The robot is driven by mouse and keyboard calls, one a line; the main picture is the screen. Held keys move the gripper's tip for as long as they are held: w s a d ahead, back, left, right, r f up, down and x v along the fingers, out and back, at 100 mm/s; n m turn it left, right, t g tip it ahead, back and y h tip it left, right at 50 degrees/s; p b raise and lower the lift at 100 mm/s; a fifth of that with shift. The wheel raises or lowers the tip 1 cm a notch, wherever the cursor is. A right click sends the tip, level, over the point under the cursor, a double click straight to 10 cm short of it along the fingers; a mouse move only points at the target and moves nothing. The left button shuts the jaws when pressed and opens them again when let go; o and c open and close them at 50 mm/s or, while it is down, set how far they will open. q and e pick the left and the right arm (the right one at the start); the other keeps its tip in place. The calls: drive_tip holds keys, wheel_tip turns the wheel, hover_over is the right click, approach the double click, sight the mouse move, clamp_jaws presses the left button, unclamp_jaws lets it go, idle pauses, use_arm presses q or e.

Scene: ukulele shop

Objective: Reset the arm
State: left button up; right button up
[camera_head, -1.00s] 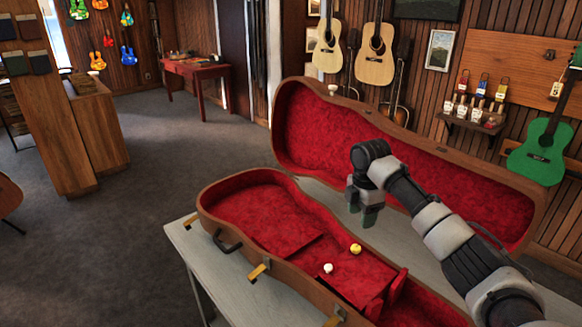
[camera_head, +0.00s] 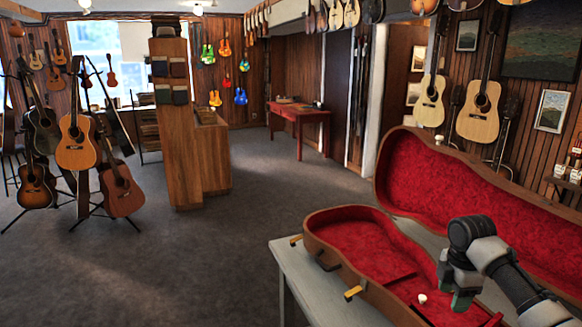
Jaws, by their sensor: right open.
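My right arm comes in from the lower right, and my right gripper (camera_head: 453,299) hangs open and pointing down over the guitar case (camera_head: 360,231). I see nothing between its fingers. The case lies open on a pale table (camera_head: 296,268), with red plush lining and its lid (camera_head: 455,178) raised behind. A small white knob-like object (camera_head: 422,298) sits inside the case, just left of the gripper. My left gripper is out of view.
Guitars on stands (camera_head: 78,150) stand on the floor at the left. A wooden counter (camera_head: 210,150) and a red table (camera_head: 299,118) stand farther back. Guitars (camera_head: 479,110) hang on the right wall. The grey carpet (camera_head: 200,255) left of the case is clear.

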drive_tip(key=s+a+f+m+t+y, duration=0.1)
drive_tip(key=s+a+f+m, duration=0.3)
drive_tip(key=s+a+f, duration=1.15)
drive_tip(key=s+r+m+t, duration=0.25)
drive_tip(key=s+m, duration=0.95)
drive_tip(key=s, duration=0.8)
wheel_tip(320, 180, down, 27)
drive_tip(key=g, duration=0.1)
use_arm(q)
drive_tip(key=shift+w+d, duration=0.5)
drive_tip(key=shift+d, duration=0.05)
use_arm(e)
drive_tip(key=s+d+f+g, duration=0.1)
drive_tip(key=s+d+f, duration=0.1)
drive_tip(key=s+f, duration=1.3)
drive_tip(key=shift+s+d+f+h, duration=0.3)
drive_tip(key=shift+s+f+h, duration=0.1)
drive_tip(key=shift+s, duration=0.5)
drive_tip(key=shift+g, duration=0.25)
